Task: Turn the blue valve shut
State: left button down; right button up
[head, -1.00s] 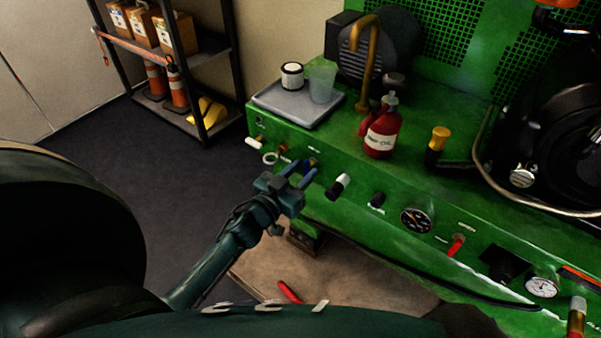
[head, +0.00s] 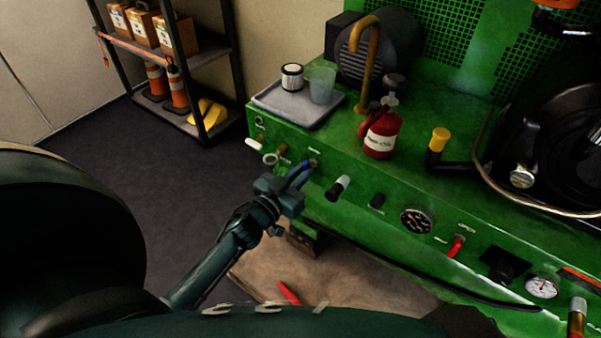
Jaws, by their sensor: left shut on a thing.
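The blue valve (head: 311,163) sits on the front panel of the green machine (head: 400,185), left of the black-and-white knob. Only a small part of it shows; my fingers cover the rest. My left gripper (head: 300,176) reaches up to it from below left. Its two blue fingers are close together and shut on the valve. How far the valve is turned cannot be told. My right gripper does not show.
Beside the valve on the panel are a black-and-white knob (head: 338,188), a white-handled lever (head: 256,144) and a gauge (head: 416,222). Above stand a grey tray (head: 275,108) with a cup and jar, and a red oil bottle (head: 381,135). A shelf (head: 190,50) stands at back left.

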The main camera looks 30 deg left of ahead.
pick_arm(q)
jog(key=m, duration=0.6)
jog(key=m+b, duration=0.1)
jog(key=m, duration=1)
jog(key=shift+d+f+m, duration=0.25)
jog(key=shift+f+m, duration=0.05)
dwell(0.3)
jog(key=c, duration=1.5)
grip_release()
jog(key=shift+o, duration=0.2)
